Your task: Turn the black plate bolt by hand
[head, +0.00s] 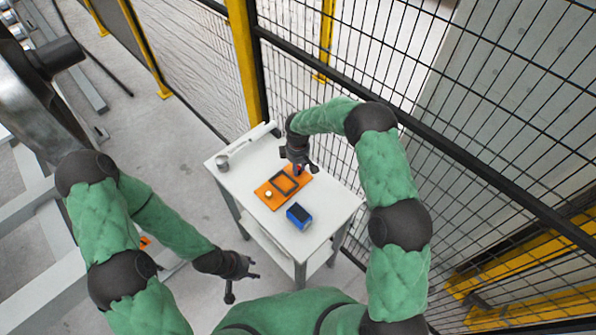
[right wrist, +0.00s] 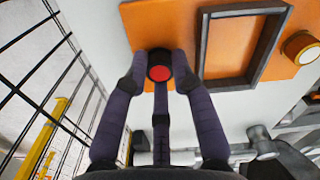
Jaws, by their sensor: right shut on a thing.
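The black plate bolt (right wrist: 160,66) has a red round face and stands at the edge of the orange plate (right wrist: 145,25) in the right wrist view. My right gripper (right wrist: 158,78) is shut on the bolt, its fingers around its sides. In the head view, my right gripper (head: 301,166) reaches down to the far right end of the orange plate (head: 264,200) and mostly hides the bolt. My left gripper (head: 256,269) hangs beside the table at lower left, empty, with its fingers apart.
A black square frame (head: 284,181) and a pale round knob (head: 268,194) are on the plate. A blue box (head: 299,217) stands on the white table (head: 327,204) nearer me. A long grey tool (head: 248,143) lies at the back. Wire-mesh fencing (head: 345,75) runs close behind.

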